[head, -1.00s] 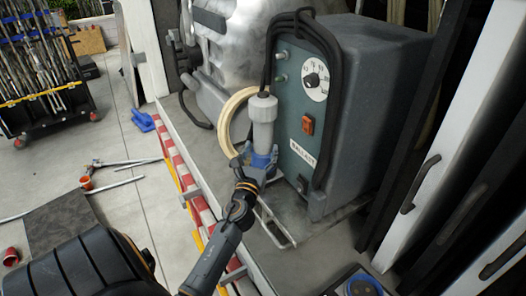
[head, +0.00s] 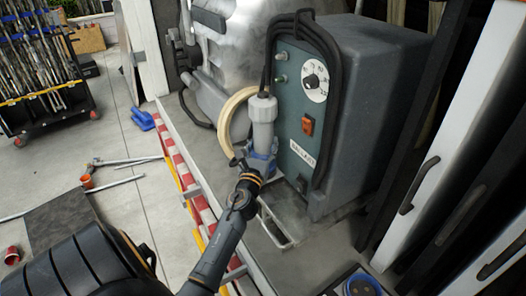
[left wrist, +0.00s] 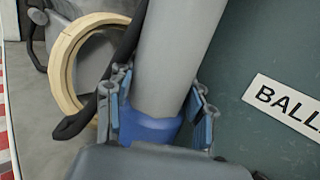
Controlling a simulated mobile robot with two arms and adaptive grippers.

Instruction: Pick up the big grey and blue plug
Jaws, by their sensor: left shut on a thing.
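The big grey and blue plug (head: 263,127) stands upright against the front of the green-grey ballast box, grey body above and blue collar below. It also shows in the left wrist view (left wrist: 172,65), with its blue part (left wrist: 150,127) low between the fingers. My left gripper (head: 252,166) is at the plug's blue lower end. In the left wrist view its blue-padded fingers (left wrist: 160,115) lie on both sides of the plug, shut on it. The plug's bottom is hidden by the gripper. My right gripper is not in view.
The ballast box (head: 305,100) with black cables stands right behind the plug. A cream ring (head: 228,125) leans just left of it. A red-white striped edge (head: 185,180) bounds the truck bed. A wire handle (head: 280,228) lies in front.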

